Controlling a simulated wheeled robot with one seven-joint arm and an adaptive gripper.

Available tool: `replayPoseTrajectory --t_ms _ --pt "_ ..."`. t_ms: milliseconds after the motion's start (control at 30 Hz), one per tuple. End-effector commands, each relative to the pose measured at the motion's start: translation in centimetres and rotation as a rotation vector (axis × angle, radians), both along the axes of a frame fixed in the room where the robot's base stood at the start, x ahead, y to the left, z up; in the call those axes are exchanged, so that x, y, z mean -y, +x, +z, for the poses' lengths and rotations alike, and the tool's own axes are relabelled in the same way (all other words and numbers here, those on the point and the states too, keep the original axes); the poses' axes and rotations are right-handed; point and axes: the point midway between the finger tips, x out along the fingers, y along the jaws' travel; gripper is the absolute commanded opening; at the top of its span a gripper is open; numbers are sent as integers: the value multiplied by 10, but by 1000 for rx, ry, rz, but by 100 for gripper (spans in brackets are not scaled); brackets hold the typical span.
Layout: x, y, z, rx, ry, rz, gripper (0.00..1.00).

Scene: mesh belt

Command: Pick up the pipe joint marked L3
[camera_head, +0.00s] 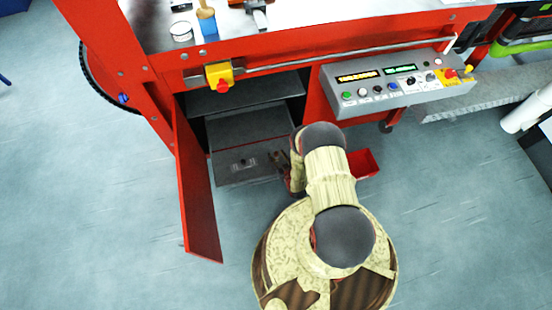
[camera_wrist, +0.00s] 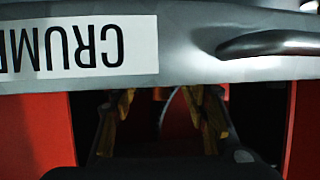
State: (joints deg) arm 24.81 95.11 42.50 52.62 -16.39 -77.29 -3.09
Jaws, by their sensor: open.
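I cannot make out a pipe joint or an L3 mark in either view. My gripper (camera_head: 280,160) is low in front of the open red cabinet, beside the front of a grey drawer (camera_head: 225,175). A grey panel with a handle (camera_wrist: 268,43) and an upside-down white label (camera_wrist: 80,46) reading "CRUM…" crosses the top of that view. The space beyond the fingers is dark.
The red cabinet door (camera_head: 195,190) stands open left of my arm. A red bin (camera_head: 364,164) is right of it. A control panel (camera_head: 385,82) is above. The floor at left is clear.

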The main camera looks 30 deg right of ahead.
Motion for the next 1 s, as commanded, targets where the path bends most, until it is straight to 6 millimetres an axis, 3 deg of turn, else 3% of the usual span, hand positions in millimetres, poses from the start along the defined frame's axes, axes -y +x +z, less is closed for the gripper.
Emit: replayPoseTrajectory --t_ms 100,333,1000 --pt "0 12 -6 0 -1 3 45" --pt "1 14 -5 0 -1 1 45" --pt "1 14 -5 0 -1 1 7"
